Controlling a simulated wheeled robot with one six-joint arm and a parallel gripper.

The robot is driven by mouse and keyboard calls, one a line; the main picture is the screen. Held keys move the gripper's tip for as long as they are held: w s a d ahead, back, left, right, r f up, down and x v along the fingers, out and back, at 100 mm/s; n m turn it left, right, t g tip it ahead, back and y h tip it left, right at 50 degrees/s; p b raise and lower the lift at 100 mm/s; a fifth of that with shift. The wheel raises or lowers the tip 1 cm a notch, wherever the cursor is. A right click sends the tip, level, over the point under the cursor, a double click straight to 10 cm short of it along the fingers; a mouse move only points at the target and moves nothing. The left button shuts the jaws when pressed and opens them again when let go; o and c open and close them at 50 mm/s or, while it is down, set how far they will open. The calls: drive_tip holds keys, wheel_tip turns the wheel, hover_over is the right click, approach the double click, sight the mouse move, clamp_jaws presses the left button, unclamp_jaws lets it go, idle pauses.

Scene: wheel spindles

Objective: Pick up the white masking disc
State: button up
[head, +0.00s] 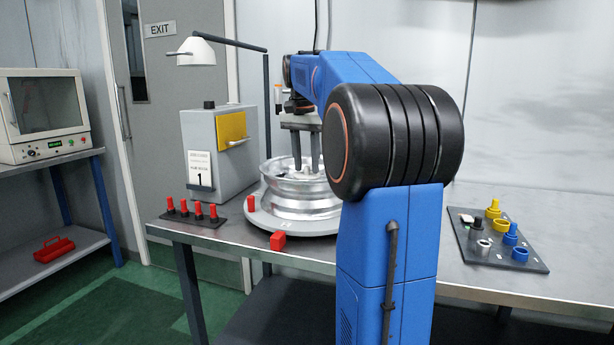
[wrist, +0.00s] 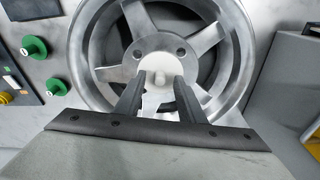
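The white masking disc (wrist: 160,64) sits over the hub in the middle of a silver spoked wheel, with a small knob standing up from its centre. My gripper (wrist: 160,77) is open, with one finger on each side of the knob and a gap visible on both sides. In the head view my gripper (head: 306,173) points down over the wheel (head: 292,205), fingers apart. The disc cannot be made out in the head view, and the lower part of the wheel is hidden by my gripper in the wrist view.
The wheel lies on a round grey base on the metal bench (head: 340,262). A grey cabinet (head: 215,150) and red pegs (head: 190,208) stand left of it. A panel of coloured caps (head: 497,240) lies right. Green knobs (wrist: 34,47) show beside the wheel.

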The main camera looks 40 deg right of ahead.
drive_tip(key=shift+f, duration=0.25)
clamp_jaws()
